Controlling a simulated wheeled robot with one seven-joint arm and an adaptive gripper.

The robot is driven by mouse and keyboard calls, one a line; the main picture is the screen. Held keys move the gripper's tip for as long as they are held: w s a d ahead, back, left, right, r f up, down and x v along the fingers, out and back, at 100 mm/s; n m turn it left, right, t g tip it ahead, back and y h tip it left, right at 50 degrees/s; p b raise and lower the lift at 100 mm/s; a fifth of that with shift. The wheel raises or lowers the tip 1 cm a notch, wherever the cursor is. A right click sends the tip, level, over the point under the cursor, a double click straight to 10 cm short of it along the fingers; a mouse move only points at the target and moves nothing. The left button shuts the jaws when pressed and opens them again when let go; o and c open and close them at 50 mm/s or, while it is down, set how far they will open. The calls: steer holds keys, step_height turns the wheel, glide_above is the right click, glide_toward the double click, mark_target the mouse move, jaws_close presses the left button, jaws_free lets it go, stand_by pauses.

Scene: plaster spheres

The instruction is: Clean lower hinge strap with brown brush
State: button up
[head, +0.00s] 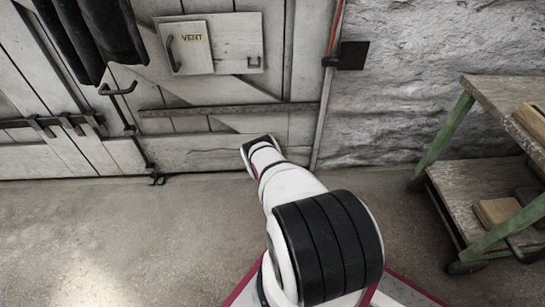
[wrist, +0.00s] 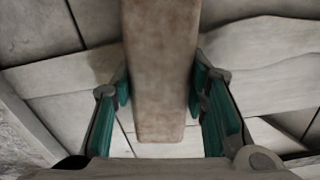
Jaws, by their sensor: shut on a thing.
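My gripper (wrist: 160,88) shows its two teal-padded fingers, one on each side of a brown, block-shaped brush (wrist: 158,118), and is shut on it. No bristles can be made out in the wrist view. The hinge strap (head: 225,109) is a dark horizontal bar low on the pale plank door in the head view. My arm reaches toward the door's bottom boards, below the strap, and hides my gripper and the brush there. The strap cannot be made out clearly in the wrist view, where pale planks lie behind the brush. I cannot tell whether the brush touches them.
A vent hatch (head: 184,45) with a handle is on the door above the strap. Dark cloth (head: 90,35) hangs at the upper left. A latch bar (head: 60,121) crosses the left boards. A green-legged wooden cart (head: 470,180) stands at the right. The concrete floor (head: 130,235) at left is clear.

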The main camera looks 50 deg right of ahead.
steer(key=shift+w+a+f+b, duration=0.15)
steer(key=shift+f+b, duration=0.4)
steer(key=shift+f, duration=0.4)
steer(key=shift+r, duration=0.1)
steer(key=shift+s+d+r+p, duration=0.15)
steer(key=shift+d+r+p, duration=0.05)
steer(key=shift+r+p, duration=0.85)
steer(key=shift+s+d+r+p, duration=0.15)
steer(key=shift+r+p, duration=0.75)
steer(key=shift+r, duration=0.25)
steer(key=shift+a+f, duration=0.1)
steer(key=shift+f, duration=0.05)
steer(key=shift+s+a+f+b, duration=0.15)
steer(key=shift+a+f+b, duration=0.2)
steer(key=shift+f, duration=0.2)
steer(key=shift+s+a+f+b, duration=0.15)
steer(key=shift+a+f+b, duration=0.1)
steer(key=shift+f+b, duration=0.25)
